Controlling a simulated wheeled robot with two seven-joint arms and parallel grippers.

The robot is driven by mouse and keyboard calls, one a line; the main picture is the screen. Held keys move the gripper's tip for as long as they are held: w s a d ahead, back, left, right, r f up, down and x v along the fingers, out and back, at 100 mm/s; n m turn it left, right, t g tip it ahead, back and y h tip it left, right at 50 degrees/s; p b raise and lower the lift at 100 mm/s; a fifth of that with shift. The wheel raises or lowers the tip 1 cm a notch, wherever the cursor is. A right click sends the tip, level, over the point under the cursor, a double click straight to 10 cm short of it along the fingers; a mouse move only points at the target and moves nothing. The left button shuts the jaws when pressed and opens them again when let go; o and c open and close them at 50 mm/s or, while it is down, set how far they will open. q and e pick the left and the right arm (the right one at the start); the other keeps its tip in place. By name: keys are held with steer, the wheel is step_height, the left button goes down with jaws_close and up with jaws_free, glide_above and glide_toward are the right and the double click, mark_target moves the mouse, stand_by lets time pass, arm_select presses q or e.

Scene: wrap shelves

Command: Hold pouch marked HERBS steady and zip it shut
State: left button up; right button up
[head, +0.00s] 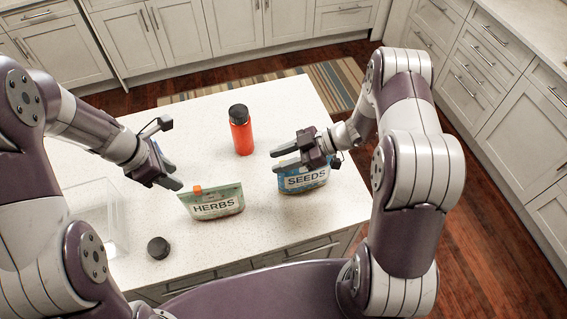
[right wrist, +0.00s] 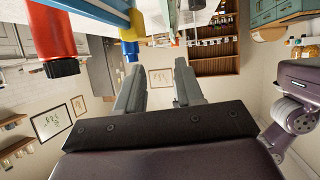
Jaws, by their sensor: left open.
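The green pouch marked HERBS (head: 217,204) stands on the white counter, its label facing me. An orange zip slider (head: 197,190) sits at the left part of its top edge. My left gripper (head: 174,174) is open just left of and above that corner, with no visible hold on the pouch. My right gripper (head: 279,160) is open and empty, to the right of HERBS and over the blue pouch marked SEEDS (head: 304,183), partly covering it. In the right wrist view, the right fingers (right wrist: 158,88) are apart with nothing between them.
A red bottle with a black cap (head: 241,132) stands behind the pouches; it also shows in the right wrist view (right wrist: 53,30). A black round object (head: 158,248) and a clear tray (head: 122,240) are at the left. The counter between the pouches is clear. A yellow piece (right wrist: 130,50) shows in the wrist view.

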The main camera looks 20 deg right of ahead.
mark_target(238, 182)
arm_select(q)
steer(key=shift+w+f, duration=0.2)
steer(key=shift+w, duration=0.25)
arm_select(e)
steer(key=shift+n+g+y, duration=0.3)
steer(key=shift+g, duration=0.4)
steer(key=x, duration=0.8)
steer(key=s+x, duration=0.1)
steer(key=x, duration=0.4)
steer(key=shift+f, duration=0.15)
